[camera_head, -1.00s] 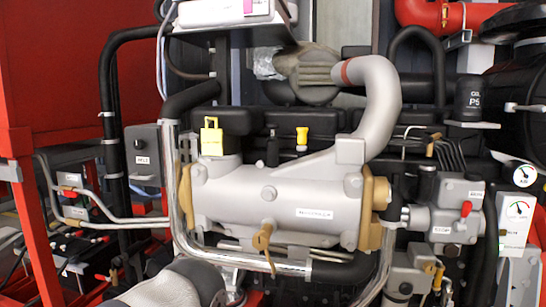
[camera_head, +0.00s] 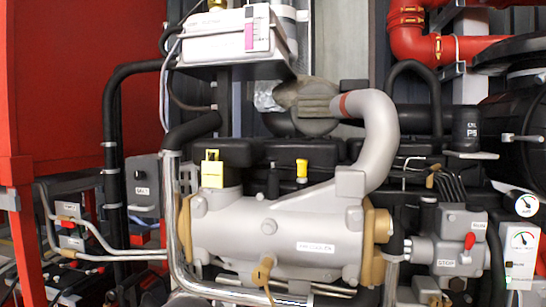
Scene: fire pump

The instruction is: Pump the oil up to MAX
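A white box (camera_head: 208,50) at the top left of centre bears a white panel with a pink strip (camera_head: 250,37), which looks like a level gauge; its markings are too small to read. A brass-coloured fitting shows at the top edge above the box. A yellow cap or handle (camera_head: 212,172) and a smaller yellow-topped plug (camera_head: 302,170) stand behind the grey cylinder (camera_head: 275,235). I cannot tell which part is the pump handle. Neither of my grippers is in view.
A thick grey pipe (camera_head: 380,130) curves down to the cylinder. A red frame (camera_head: 85,85) fills the left. Black hoses run between.

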